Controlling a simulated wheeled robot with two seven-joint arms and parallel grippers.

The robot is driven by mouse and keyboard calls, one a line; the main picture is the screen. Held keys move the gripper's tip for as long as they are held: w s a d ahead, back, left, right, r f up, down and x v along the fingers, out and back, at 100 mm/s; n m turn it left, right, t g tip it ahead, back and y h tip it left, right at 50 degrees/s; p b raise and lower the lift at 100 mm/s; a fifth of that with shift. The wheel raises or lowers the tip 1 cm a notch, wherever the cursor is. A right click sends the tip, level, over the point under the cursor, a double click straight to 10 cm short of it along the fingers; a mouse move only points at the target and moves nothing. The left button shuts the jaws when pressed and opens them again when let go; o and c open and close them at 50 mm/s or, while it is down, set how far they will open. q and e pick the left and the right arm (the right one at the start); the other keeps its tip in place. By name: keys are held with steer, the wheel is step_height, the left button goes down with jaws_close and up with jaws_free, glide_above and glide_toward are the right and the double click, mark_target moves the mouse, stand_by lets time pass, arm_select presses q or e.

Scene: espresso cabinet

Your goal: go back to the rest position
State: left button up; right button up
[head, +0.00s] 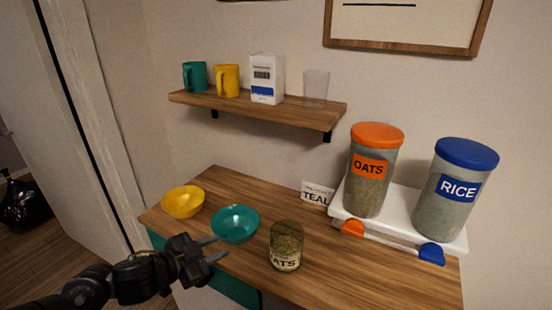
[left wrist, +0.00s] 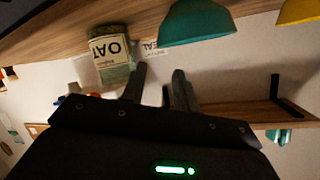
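My left gripper (head: 215,249) comes in from the lower left in the head view, in front of the cabinet's front edge. Its two fingers are apart and nothing is between them. The fingers also show in the left wrist view (left wrist: 158,88), spread and empty. A teal bowl (head: 235,225) stands on the cabinet top (head: 330,266) just beyond the fingers; I cannot tell if they touch it. A yellow bowl (head: 183,202) is to its left. A glass jar labelled OATS (head: 286,246) stands right of the teal bowl. My right gripper is in neither view.
A white dispenser stand (head: 400,236) holds an orange-lidded OATS canister (head: 372,172) and a blue-lidded RICE canister (head: 455,192). A card (head: 317,194) reads TEAL. A wall shelf (head: 265,108) holds two mugs, a white carton and a clear cup.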

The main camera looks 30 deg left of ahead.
arm_select(q)
steer(key=shift+f, duration=0.1)
steer(key=s+d+f+n+g+y, duration=0.1)
steer(key=s+f+n+g+y, duration=0.15)
steer(key=f, duration=0.35)
steer(key=s+d+f+n+g+y, duration=0.1)
steer(key=s+d+f+n+g, duration=0.1)
steer(key=s+f, duration=0.3)
steer(key=s+d+f+g+h, duration=0.2)
steer(key=s+d+f+g, duration=0.4)
steer(key=s+d+f, duration=0.4)
step_height(320, 180, down, 25)
steer(key=s+a+f+g, duration=0.2)
steer(key=s+f, duration=1.3)
steer(key=s, duration=0.1)
steer(key=shift+a+y, duration=0.3)
steer(key=shift+y, duration=0.15)
